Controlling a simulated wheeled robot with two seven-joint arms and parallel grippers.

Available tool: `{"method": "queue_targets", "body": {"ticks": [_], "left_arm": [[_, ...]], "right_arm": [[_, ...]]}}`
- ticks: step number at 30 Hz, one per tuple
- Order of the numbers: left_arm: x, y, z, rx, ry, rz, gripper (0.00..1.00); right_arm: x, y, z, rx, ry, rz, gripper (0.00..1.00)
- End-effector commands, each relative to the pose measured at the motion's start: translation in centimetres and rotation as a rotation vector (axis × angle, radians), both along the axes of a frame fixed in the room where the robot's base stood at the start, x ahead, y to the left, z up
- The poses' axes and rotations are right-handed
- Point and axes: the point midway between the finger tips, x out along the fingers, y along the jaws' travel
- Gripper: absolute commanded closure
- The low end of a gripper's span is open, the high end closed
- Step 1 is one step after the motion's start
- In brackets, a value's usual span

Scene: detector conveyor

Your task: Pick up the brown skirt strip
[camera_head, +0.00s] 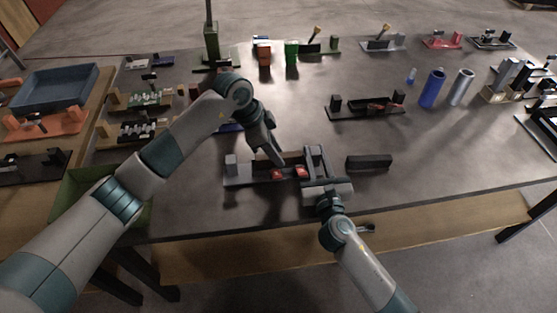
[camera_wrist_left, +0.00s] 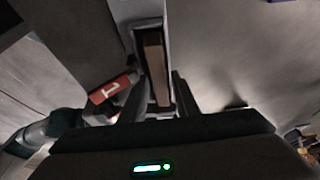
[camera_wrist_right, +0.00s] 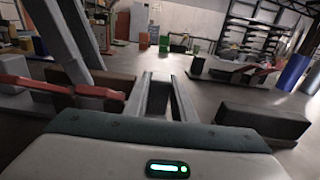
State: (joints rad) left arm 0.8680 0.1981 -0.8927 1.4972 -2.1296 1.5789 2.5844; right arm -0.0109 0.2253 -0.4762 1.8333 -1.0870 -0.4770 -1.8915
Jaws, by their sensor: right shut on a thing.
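The brown skirt strip (camera_wrist_left: 155,68) shows in the left wrist view as a long narrow bar in a grey slot. In the head view it (camera_head: 293,158) lies at the back of a grey fixture (camera_head: 237,181) with red clamps (camera_head: 278,174), partly hidden. My left gripper (camera_head: 277,160) is low at this strip. Its fingers (camera_wrist_left: 156,90) stand apart on either side of the strip's near end; contact is unclear. My right gripper (camera_head: 322,186) is at the fixture's right end. In the right wrist view its fingers (camera_wrist_right: 160,88) are shut on a grey piece (camera_wrist_right: 157,98).
A dark block (camera_head: 369,162) lies right of the fixture. A dark tray (camera_head: 366,112) stands behind it, with a blue cylinder (camera_head: 432,89) and a silver cylinder (camera_head: 462,86) to the right. A green bin (camera_head: 80,187) is at the left under my left arm.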

Motion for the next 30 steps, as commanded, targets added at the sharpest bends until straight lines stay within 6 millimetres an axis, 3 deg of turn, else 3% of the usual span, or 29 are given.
{"method": "queue_targets", "body": {"ticks": [11,15,25,30], "left_arm": [[0.0,0.0,0.0,0.000,0.000,0.000,0.72],[0.0,0.0,0.1,0.000,0.000,0.000,1.00],[0.1,0.0,0.3,-0.001,-0.001,-0.001,1.00],[0.1,0.0,1.4,-0.003,-0.004,-0.001,1.00]], "right_arm": [[0.0,0.0,0.0,0.000,0.000,0.000,1.00],[0.0,0.0,0.0,0.000,0.000,0.000,1.00],[0.0,0.0,0.0,0.000,0.000,0.000,1.00],[0.0,0.0,0.0,0.000,0.000,0.000,1.00]]}}
